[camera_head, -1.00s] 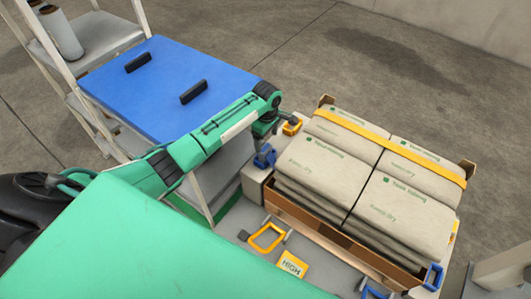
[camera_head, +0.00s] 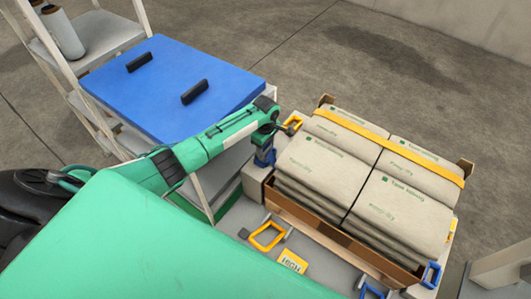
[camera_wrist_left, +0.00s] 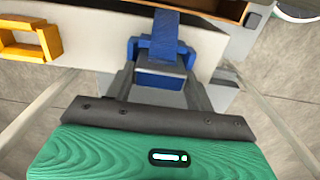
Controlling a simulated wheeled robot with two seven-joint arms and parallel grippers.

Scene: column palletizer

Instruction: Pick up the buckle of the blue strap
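The blue buckle (camera_head: 264,158) sits at the left end of the pallet load, beside the crate, mostly under my left wrist. In the left wrist view the blue strap (camera_wrist_left: 165,30) runs down from the top edge into the blue buckle (camera_wrist_left: 160,67). My left gripper (camera_wrist_left: 162,84) is close to it, its two dark fingers apart with one at each side of the buckle. Contact with the buckle cannot be made out. In the head view the left gripper (camera_head: 266,143) is partly hidden behind my green wrist. My right gripper is not in view.
Stacked cement-like sacks (camera_head: 375,185) fill a cardboard tray under a yellow strap (camera_head: 375,138). A yellow buckle (camera_head: 292,124) is close beyond my wrist, also at the left of the wrist view (camera_wrist_left: 30,42). A blue panel (camera_head: 175,85) lies on the rack behind my arm.

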